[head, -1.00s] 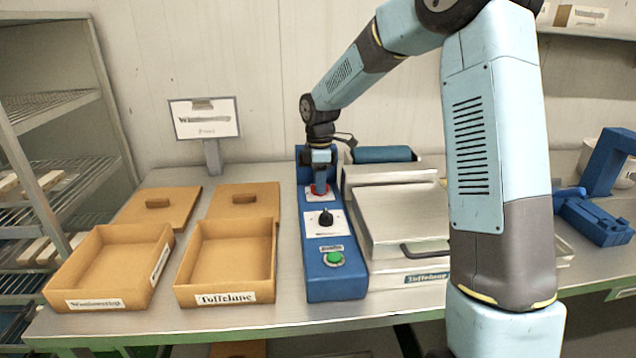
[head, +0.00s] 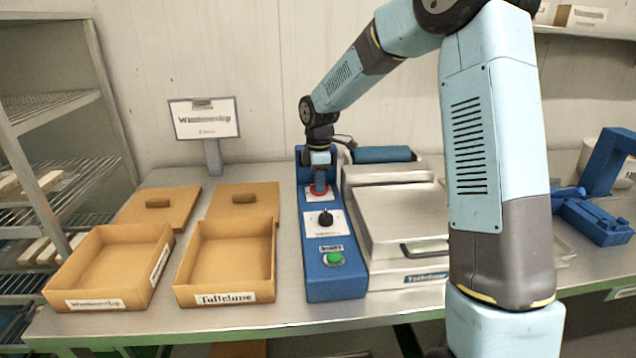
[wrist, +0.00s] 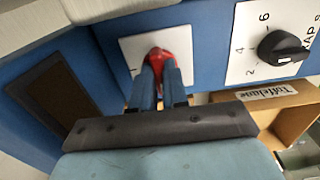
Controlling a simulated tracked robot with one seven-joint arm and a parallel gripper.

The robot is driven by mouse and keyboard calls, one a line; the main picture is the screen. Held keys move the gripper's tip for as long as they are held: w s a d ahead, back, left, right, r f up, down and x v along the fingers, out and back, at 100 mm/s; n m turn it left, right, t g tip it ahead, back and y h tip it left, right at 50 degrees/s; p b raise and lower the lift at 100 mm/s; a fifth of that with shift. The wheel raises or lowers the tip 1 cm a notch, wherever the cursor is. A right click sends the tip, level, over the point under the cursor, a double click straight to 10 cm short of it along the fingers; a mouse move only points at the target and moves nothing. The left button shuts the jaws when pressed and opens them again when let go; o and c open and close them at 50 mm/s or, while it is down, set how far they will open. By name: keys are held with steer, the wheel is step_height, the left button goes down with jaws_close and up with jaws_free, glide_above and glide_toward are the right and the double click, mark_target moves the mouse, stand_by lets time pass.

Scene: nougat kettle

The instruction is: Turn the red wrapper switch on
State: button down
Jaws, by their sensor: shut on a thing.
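The red wrapper switch (wrist: 176,56) sits on a white plate (wrist: 138,46) on the blue control panel (head: 335,287). In the head view the switch (head: 318,194) shows only as a bit of red under my gripper (head: 319,189). In the wrist view my gripper (wrist: 160,76) points at the switch, with its two blue fingers closed on the red handle. The fingers hide part of the handle, and I cannot tell its exact angle. A "1" mark shows on the plate beside it.
A black dial (head: 326,219) and a green button (head: 334,258) lie nearer on the same panel. A metal wrapping machine (head: 402,215) stands close on the right. Two open cardboard boxes stand on the left, one being the Toffelane box (head: 226,262). A sign (head: 204,118) stands behind.

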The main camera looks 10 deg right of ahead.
steer(key=shift+m, duration=1.3)
steer(key=m, duration=0.6)
steer(key=shift+r, duration=0.1)
steer(key=m, duration=0.4)
steer(key=shift+m, duration=2.6)
